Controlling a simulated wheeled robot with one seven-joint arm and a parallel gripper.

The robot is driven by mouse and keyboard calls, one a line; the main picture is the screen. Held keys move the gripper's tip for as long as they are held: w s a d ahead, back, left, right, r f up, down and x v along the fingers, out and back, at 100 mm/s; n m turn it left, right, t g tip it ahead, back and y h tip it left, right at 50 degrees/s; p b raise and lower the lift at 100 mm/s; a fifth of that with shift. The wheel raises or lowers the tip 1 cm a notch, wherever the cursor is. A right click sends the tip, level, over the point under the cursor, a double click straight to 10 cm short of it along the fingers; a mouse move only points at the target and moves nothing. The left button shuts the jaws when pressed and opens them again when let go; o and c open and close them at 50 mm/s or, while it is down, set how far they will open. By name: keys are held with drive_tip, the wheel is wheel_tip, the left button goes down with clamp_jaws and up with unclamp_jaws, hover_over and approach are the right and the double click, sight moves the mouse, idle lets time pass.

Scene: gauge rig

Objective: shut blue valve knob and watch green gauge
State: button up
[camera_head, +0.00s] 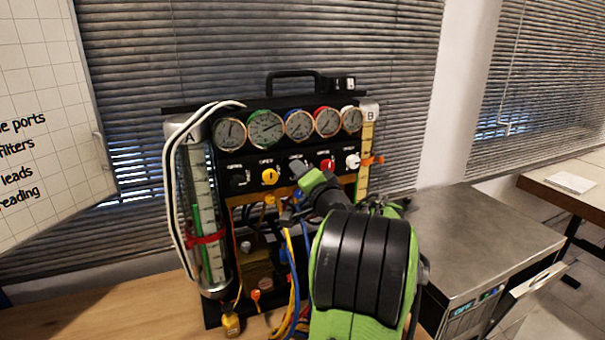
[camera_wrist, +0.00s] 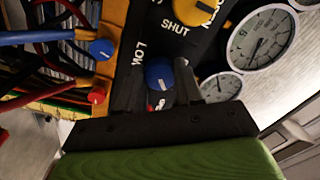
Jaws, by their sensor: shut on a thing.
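The blue valve knob (camera_wrist: 158,73) sits between the two black fingers of my gripper (camera_wrist: 157,92) in the wrist view, and the fingers are shut on it. In the head view my gripper (camera_head: 300,169) reaches the knob row of the panel and hides the blue knob. The green gauge (camera_head: 265,130) is the green-rimmed dial, second from the left in the top row; its needle is too small to read surely.
A yellow knob (camera_head: 270,176) and a red knob (camera_head: 327,165) flank my gripper closely. A white knob (camera_head: 353,160) is farther right. Tube A (camera_head: 203,210) and tube B (camera_head: 366,150) stand at the panel's sides. Cables hang below. A metal-topped box (camera_head: 480,235) is at right.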

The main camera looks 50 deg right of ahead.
drive_tip(key=shift+m+p, duration=1.4)
drive_tip(key=shift+m, duration=2.8)
drive_tip(key=shift+f, duration=0.1)
drive_tip(key=o, duration=1)
drive_tip(key=shift+o, duration=0.2)
drive_tip(key=shift+s, duration=0.1)
drive_tip(key=b+v, duration=0.4)
drive_tip(key=v, duration=1.1)
drive_tip(key=shift+s+a, duration=0.2)
drive_tip(key=shift+s, duration=0.05)
